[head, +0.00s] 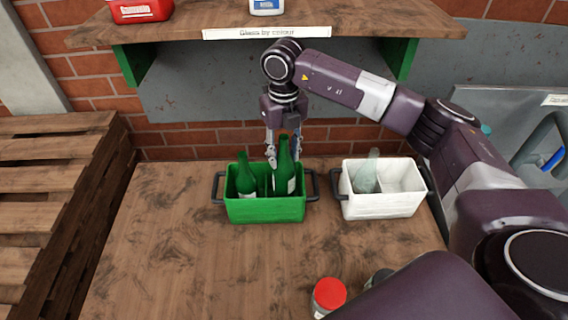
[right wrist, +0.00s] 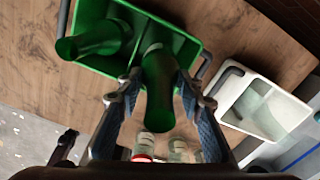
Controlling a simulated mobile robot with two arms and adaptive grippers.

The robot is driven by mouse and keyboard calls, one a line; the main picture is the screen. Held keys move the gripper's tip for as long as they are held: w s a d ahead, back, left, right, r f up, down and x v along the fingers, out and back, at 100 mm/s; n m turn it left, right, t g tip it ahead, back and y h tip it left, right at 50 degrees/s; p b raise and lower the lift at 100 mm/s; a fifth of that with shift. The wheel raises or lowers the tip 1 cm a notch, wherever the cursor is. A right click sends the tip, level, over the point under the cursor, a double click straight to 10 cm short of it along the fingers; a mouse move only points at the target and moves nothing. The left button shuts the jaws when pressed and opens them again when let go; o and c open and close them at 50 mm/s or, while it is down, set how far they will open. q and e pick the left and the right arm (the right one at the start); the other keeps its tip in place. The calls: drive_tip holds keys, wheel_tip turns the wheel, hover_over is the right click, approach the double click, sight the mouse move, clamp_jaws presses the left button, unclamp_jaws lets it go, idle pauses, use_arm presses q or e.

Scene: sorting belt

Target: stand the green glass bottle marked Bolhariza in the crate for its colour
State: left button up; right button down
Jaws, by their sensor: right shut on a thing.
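The green crate (head: 265,211) stands on the table and has two compartments. My right gripper (head: 283,158) is above it, shut on a green glass bottle (head: 284,181). This bottle is upright or nearly so, with its lower part inside the right compartment. Its pale label is partly hidden and I cannot read it. Whether its base touches the crate floor is hidden. In the right wrist view the fingers lie on both sides of the held bottle (right wrist: 158,85). Another green bottle (head: 246,175) leans in the left compartment. My left gripper is not in view.
A white crate (head: 383,208) with a clear bottle (head: 367,173) in its left compartment stands to the right. A red-lidded jar (head: 328,296) and a darker-lidded one are near the front. A shelf (head: 180,35) labelled "Glass by colour" is behind. The table's left side is clear.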

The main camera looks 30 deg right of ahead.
sight(283, 168)
drive_tip(key=shift+a+f, duration=0.1)
drive_tip(key=shift+f, duration=0.5)
wheel_tip(283, 168, down, 4)
drive_tip(key=shift+r+p, duration=0.25)
drive_tip(key=shift+p, duration=0.4)
drive_tip(key=shift+f, duration=0.25)
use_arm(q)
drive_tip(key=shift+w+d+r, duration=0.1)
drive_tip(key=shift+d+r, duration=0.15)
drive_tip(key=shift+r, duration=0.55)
use_arm(e)
drive_tip(key=shift+f, duration=0.2)
drive_tip(key=c, duration=1.3)
unclamp_jaws()
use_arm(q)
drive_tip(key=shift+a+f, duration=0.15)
use_arm(e)
drive_tip(key=shift+r, duration=0.2)
